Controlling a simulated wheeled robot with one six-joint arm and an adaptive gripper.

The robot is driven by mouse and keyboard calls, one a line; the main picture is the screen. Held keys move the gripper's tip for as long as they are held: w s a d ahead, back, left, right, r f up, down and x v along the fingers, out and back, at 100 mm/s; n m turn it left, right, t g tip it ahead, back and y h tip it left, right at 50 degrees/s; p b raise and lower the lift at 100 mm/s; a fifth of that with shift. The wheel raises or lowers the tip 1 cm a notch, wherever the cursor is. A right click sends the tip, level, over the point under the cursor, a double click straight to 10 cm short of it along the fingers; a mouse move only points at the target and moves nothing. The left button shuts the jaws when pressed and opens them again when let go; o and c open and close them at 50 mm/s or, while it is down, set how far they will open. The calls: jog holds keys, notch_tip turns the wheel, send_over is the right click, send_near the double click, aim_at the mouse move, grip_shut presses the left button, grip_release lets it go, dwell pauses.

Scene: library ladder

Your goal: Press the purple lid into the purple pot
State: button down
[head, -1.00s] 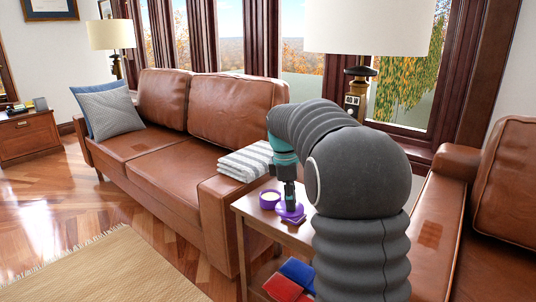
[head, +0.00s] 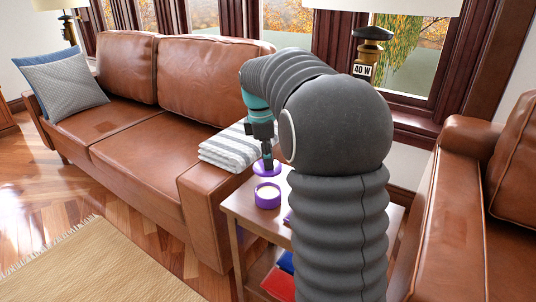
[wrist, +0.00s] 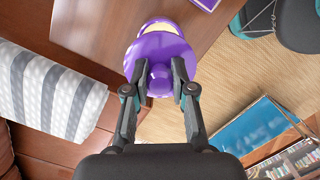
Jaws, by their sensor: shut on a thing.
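The purple pot (head: 267,197) stands open on the wooden side table, with pale cream-coloured contents showing. My gripper (head: 267,163) is shut on the knob of the purple lid (head: 266,169) and holds the lid just behind and above the pot in the head view. In the wrist view the lid (wrist: 172,50) is between my fingertips (wrist: 160,78) and covers part of the pot (wrist: 166,24). The lid looks roughly level and apart from the pot; the exact gap cannot be told.
A lamp (head: 370,55) stands behind. Leather sofas flank the table. Red and blue things (head: 280,284) lie below.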

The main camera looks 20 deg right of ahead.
jog(key=shift+d+r, duration=0.1)
jog(key=shift+m, duration=0.4)
jog(key=shift+s+f+b, duration=0.1)
jog(key=shift+f+b, duration=1.25)
jog(key=shift+f, duration=1.6)
jog(key=shift+p, duration=0.8)
jog(key=shift+f+b, duration=0.55)
jog(key=shift+f, duration=0.5)
jog(key=c, duration=0.9)
grip_release()
jog(key=shift+r, duration=0.1)
